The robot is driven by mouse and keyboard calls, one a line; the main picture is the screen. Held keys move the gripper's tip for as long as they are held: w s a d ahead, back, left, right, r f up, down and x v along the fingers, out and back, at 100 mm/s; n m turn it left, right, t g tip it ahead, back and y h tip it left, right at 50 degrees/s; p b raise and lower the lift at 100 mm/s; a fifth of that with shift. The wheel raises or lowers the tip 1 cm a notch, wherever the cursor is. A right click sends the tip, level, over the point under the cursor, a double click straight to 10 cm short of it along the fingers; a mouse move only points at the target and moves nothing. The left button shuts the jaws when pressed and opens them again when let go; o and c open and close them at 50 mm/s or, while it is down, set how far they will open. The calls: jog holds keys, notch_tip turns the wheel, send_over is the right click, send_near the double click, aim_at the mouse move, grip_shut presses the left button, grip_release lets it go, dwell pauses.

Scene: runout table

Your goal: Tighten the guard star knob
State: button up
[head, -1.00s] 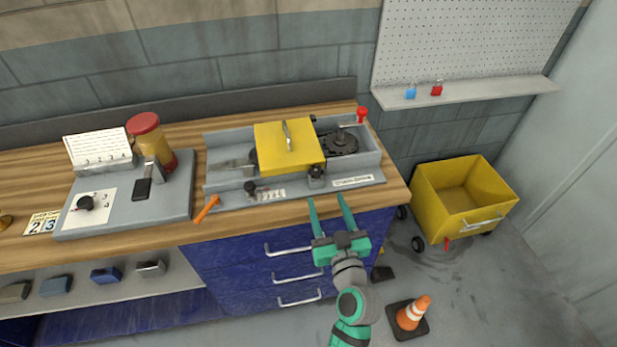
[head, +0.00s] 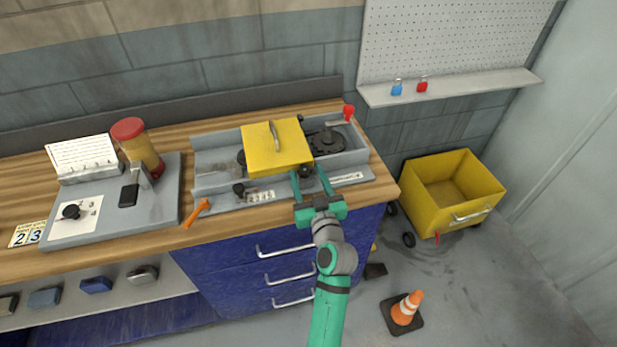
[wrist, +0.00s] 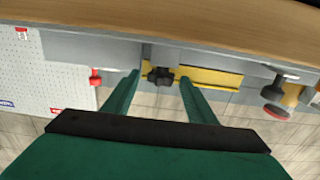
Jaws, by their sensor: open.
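The black guard star knob (head: 305,171) sits on the front of the grey machine, at the lower right corner of the yellow guard (head: 277,148). The guard lies flat over the machine's middle. My gripper (head: 311,174) is open, its two green fingers pointing at the knob from the front. In the wrist view the knob (wrist: 160,77) lies between and beyond the fingertips of my gripper (wrist: 158,80), with the yellow guard (wrist: 208,76) behind it. The fingers do not appear to touch the knob.
A red knob (head: 348,112) stands at the machine's back right, and a smaller black knob (head: 239,189) at its front left. An orange-handled tool (head: 197,211) lies at the bench front. A yellow cart (head: 455,192) and a cone (head: 406,308) stand on the floor at right.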

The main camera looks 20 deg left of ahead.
jog(key=shift+w+a, duration=0.1)
jog(key=c, duration=0.8)
jog(key=shift+c, duration=1.3)
jog(key=shift+d, duration=0.3)
jog(key=shift+a+f+m+t+h, duration=0.25)
jog(key=shift+a+m+t+h, duration=0.15)
jog(key=shift+m+h, duration=0.45)
jog(key=shift+s+h, duration=0.2)
jog(key=shift+h, duration=0.15)
jog(key=shift+s+a+f+m+t+h, duration=0.1)
jog(key=shift+m+t+h, duration=0.3)
jog(key=shift+m+h, duration=0.4)
jog(key=shift+a+f+m+t+h, duration=0.1)
jog(key=shift+m+t+h, duration=0.35)
jog(key=shift+h, duration=0.55)
jog(key=shift+r+m+h, duration=0.2)
jog(key=shift+m+h, duration=0.1)
jog(key=shift+h, duration=0.2)
jog(key=o, duration=1.1)
jog(key=shift+r, duration=0.1)
jog(key=shift+c, duration=0.2)
jog(key=shift+a+r, duration=0.1)
jog(key=shift+a, duration=0.05)
